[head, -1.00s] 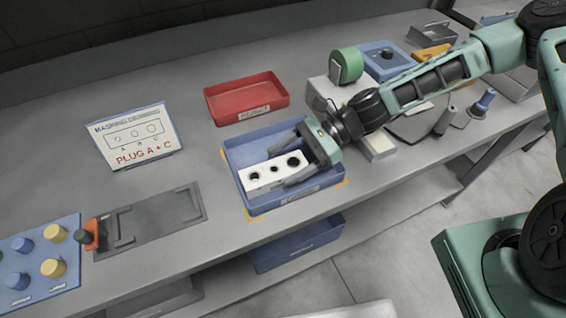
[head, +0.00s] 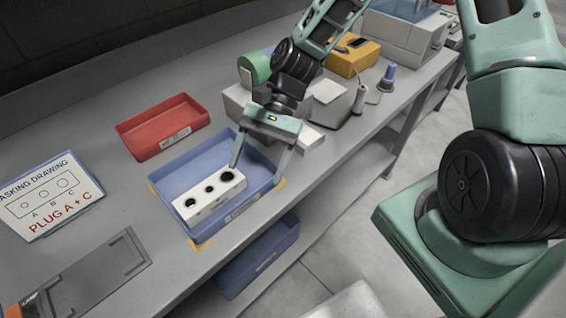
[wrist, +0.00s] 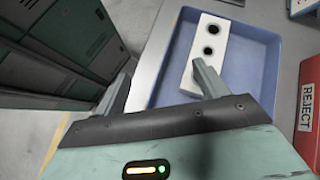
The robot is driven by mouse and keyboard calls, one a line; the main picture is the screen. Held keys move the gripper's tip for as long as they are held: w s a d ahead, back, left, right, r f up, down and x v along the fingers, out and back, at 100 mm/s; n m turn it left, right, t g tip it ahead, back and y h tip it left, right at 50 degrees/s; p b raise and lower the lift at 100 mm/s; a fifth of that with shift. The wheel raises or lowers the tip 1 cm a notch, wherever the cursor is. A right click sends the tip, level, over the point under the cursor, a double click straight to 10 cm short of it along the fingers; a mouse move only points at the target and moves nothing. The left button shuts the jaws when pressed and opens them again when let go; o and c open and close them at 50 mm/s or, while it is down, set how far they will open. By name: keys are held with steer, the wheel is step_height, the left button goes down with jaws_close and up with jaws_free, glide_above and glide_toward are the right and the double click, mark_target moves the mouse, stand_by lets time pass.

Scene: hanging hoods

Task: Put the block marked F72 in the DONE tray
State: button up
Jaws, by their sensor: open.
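A white block (head: 213,196) with three dark holes lies flat in the blue tray (head: 182,170). I cannot read a mark on the block, and the label on the tray's front is too small to read. My gripper (head: 256,172) is open and empty at the tray's right end, beyond the block's right end. In the wrist view the block (wrist: 207,68) lies inside the blue tray (wrist: 257,72). There one finger overlaps the block's near end and the other is over the tray's outer side; I cannot tell if either touches.
A red tray (head: 140,143) sits behind; its label reads REJECT in the wrist view (wrist: 305,108). A drawing card (head: 45,198) saying PLUG A + C and a grey fixture plate (head: 85,278) are at left. Grey boxes and a green roll (head: 256,65) crowd the right. Another blue bin (head: 262,262) is below.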

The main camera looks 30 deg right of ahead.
steer(key=s+r+n+t+h, duration=0.5)
steer(key=s+r+n, duration=0.6)
steer(key=n, duration=0.5)
steer(key=shift+s+r+t+h, duration=0.3)
steer(key=shift+s+h, duration=0.35)
steer(key=shift+h, duration=0.55)
steer(key=shift+f, duration=0.1)
